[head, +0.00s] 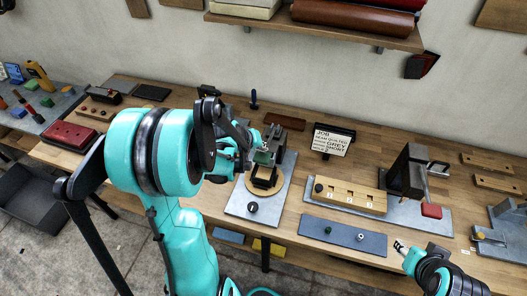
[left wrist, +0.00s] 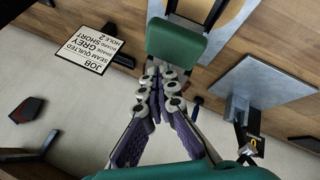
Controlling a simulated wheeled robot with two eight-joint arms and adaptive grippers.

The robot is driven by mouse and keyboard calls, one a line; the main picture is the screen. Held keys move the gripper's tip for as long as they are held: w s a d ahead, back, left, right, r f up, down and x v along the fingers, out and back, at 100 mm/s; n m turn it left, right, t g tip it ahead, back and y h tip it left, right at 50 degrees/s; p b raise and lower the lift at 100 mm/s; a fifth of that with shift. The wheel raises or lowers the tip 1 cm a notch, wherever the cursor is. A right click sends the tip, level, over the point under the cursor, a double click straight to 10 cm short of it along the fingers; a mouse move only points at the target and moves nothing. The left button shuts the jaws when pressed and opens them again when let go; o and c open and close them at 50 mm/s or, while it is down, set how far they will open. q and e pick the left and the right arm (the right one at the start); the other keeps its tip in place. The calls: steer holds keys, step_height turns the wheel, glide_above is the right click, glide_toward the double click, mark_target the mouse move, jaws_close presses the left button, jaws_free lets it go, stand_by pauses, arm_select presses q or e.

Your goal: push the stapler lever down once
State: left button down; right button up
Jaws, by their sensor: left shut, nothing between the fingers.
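A bench device with a green pad (head: 264,157) on its lever stands on a grey plate (head: 242,205); I take it for the stapler. In the left wrist view the green pad (left wrist: 178,47) lies just past my fingertips. My left gripper (head: 250,152) is shut and empty, right by the pad; its fingers (left wrist: 163,75) appear at or very close to the pad's edge, and I cannot tell whether they touch. My arm hides part of the device. My right gripper (head: 399,247) is low at the right, away from the device; its finger opening is unclear.
A job card (head: 332,140) stands behind and right. A wooden block with slots (head: 345,196) and a blue-grey plate (head: 342,235) lie to the right. A dark press with a red pad (head: 431,211) stands further right. A red box (head: 68,135) is at the left.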

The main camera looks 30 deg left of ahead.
arm_select(q)
steer(key=shift+s+f+b, duration=0.15)
steer(key=shift+f+b, duration=0.85)
steer(key=shift+f, duration=0.05)
stand_by(0.7)
stand_by(0.6)
steer(key=shift+w+r+p, duration=0.15)
steer(key=shift+r+p, duration=0.55)
steer(key=shift+r, duration=0.3)
steer(key=shift+w+r+p, duration=0.15)
steer(key=shift+r+p, duration=0.55)
steer(key=shift+r, duration=0.25)
steer(key=r+p, duration=0.2)
steer(key=r, duration=0.1)
steer(key=r+p, duration=0.1)
steer(key=r, duration=0.1)
steer(key=shift+w+a, duration=0.1)
steer(key=shift+w, duration=0.3)
